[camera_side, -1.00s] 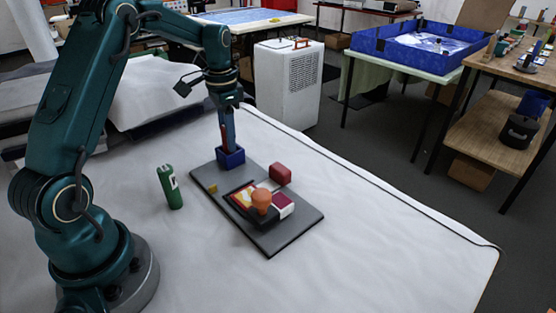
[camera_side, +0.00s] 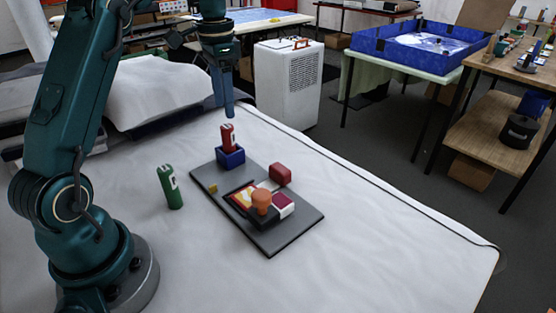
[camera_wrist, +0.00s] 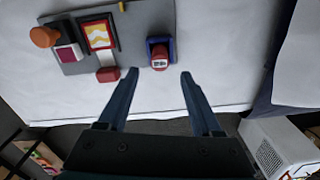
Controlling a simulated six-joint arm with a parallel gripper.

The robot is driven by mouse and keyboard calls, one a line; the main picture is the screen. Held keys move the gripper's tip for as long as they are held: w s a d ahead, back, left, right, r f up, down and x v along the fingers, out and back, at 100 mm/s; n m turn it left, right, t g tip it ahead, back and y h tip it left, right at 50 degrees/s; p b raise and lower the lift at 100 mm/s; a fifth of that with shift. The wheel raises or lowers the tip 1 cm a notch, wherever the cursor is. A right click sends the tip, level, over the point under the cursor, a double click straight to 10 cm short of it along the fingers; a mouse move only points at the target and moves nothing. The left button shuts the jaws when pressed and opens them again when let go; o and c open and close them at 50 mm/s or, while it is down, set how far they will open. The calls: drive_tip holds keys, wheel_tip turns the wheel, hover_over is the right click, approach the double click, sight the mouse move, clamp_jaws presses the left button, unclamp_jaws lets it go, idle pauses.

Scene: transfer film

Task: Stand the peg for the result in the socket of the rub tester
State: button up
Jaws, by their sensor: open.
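A red peg (camera_side: 228,137) with a white label stands upright in the blue socket (camera_side: 231,158) at the far-left end of the grey rub tester board (camera_side: 278,238). The peg (camera_wrist: 159,58) and socket (camera_wrist: 173,43) also show in the wrist view, beyond the fingertips. A green peg (camera_side: 169,187) with a white label stands on the white table, left of the board and apart from it. My gripper (camera_side: 229,112) is above the red peg, clear of it. In the wrist view my gripper (camera_wrist: 159,74) is open, with nothing between its fingers.
The white table (camera_side: 370,235) is bare to the right. A white cabinet (camera_side: 287,85) stands behind it.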

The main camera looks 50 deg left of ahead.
drive_tip(key=shift+r, duration=1.55)
drive_tip(key=s+d+r+n+t, duration=0.1)
drive_tip(key=s+d+r, duration=0.15)
drive_tip(key=d, duration=0.25)
drive_tip(key=s+d+r+t, duration=0.2)
drive_tip(key=s+d, duration=0.2)
drive_tip(key=d, duration=0.2)
drive_tip(key=s+d+f+t, duration=0.1)
drive_tip(key=s+d+f, duration=0.2)
drive_tip(key=s, duration=0.2)
drive_tip(key=s+d+f+n+t, duration=0.1)
drive_tip(key=s+d+f, duration=0.2)
drive_tip(key=s, duration=0.2)
drive_tip(key=shift+f+t, duration=0.3)
drive_tip(key=shift+f, duration=0.05)
